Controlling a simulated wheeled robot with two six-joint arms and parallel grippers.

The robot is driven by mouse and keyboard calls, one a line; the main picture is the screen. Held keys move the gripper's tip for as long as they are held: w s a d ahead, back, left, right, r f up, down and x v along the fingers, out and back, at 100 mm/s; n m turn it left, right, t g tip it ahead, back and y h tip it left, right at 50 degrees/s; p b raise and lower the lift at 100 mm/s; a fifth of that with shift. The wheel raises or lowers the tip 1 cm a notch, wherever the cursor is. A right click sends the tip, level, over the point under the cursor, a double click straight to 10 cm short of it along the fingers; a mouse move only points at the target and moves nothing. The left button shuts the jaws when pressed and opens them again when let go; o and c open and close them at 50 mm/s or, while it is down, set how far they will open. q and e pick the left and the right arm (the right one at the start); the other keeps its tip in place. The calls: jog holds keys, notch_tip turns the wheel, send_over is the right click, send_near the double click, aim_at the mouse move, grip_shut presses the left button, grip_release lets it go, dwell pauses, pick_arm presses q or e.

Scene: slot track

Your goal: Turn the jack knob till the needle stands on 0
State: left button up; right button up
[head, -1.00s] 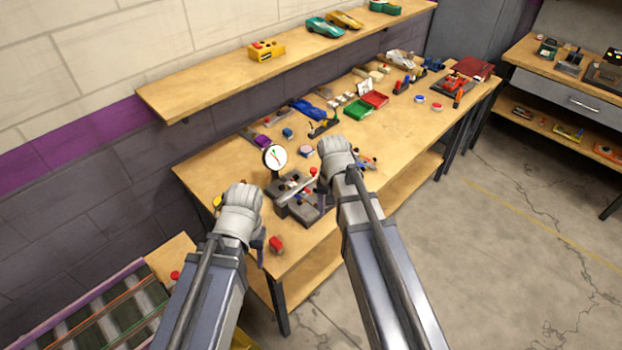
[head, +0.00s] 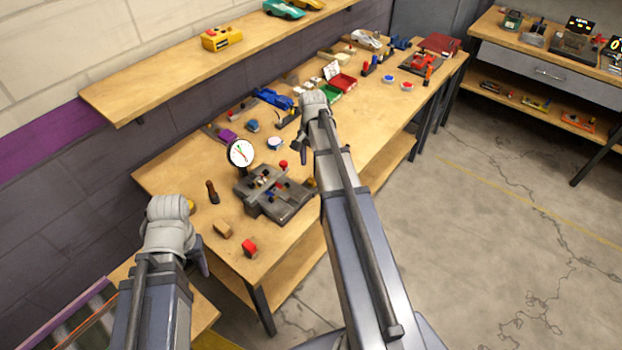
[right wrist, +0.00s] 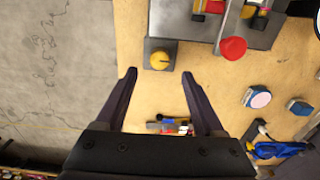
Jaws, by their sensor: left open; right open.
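The round white gauge (head: 240,153) stands on a dark post behind the grey jig (head: 284,207). It has a thin needle and coloured marks; I cannot read the needle's value. A red knob (head: 283,164) tops the jig's far side and shows in the right wrist view (right wrist: 232,48). A yellow knob (right wrist: 160,60) sits on a small grey plate beside the jig; I cannot tell which is the jack knob. My right gripper (right wrist: 158,75) is open and empty, its fingertips just short of the yellow knob in the picture. My left gripper (head: 200,262) is at the bench's left end, away from the jig.
A red block (head: 249,248), a wooden block (head: 222,229) and a dark-handled tool (head: 212,191) lie left of the jig. A blue car (head: 273,98), a green tray (head: 333,95) and small parts lie further along the bench. A shelf (head: 180,76) hangs above.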

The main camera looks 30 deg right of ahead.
aim_at(312, 179)
notch_tip(312, 179, down, 6)
jog(key=b, duration=0.5)
jog(key=shift+f+b, duration=0.2)
jog(key=shift+b, duration=0.15)
grip_shut()
